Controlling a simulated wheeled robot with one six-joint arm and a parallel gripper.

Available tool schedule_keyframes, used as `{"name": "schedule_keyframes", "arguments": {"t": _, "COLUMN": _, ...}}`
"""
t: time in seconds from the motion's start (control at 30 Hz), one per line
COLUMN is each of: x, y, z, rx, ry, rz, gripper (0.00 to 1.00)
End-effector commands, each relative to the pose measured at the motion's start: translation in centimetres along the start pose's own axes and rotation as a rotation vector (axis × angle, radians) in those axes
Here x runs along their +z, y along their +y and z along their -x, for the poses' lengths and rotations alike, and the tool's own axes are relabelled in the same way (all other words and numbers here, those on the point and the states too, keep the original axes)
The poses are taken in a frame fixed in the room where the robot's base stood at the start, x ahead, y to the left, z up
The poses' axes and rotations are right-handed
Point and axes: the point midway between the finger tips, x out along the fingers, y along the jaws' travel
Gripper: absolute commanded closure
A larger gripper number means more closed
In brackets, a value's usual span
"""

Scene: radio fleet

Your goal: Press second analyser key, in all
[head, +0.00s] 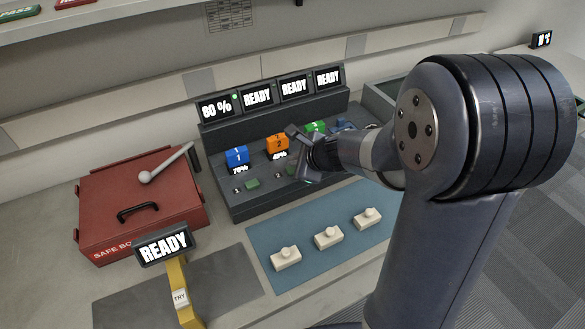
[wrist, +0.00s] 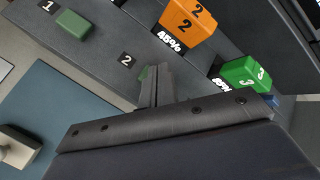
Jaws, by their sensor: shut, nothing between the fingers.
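The dark analyser (head: 240,207) stands on the bench with numbered bays. Its bays hold a blue block 1 (head: 237,156), an orange block 2 (head: 277,145) and a green block 3 (head: 315,127). Green keys lie along its front ledge. The first key (wrist: 73,24) is clear of me, beside label 1. The second key (wrist: 143,73), beside label 2 (wrist: 126,60), is partly hidden by my fingers. My gripper (wrist: 156,80) is shut and empty, its tips right at the second key. I cannot tell whether they touch it. In the head view my gripper (head: 303,176) reaches over the ledge.
Screens above the bays read 80 % (head: 216,109) and READY (head: 257,97), with a green lamp by the first. A red safe box (head: 140,210) is at left. A yellow stand (head: 180,290) with a READY screen is in front. White buttoned blocks (head: 328,237) lie on a blue mat (head: 300,276).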

Motion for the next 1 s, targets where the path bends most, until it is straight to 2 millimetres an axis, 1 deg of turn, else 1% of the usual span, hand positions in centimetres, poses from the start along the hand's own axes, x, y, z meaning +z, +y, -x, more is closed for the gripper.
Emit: {"name": "schedule_keyframes", "arguments": {"t": 1.0, "x": -0.49, "y": 0.49, "z": -0.67, "rx": 0.000, "ry": 0.000, "rz": 0.000, "gripper": 1.00}}
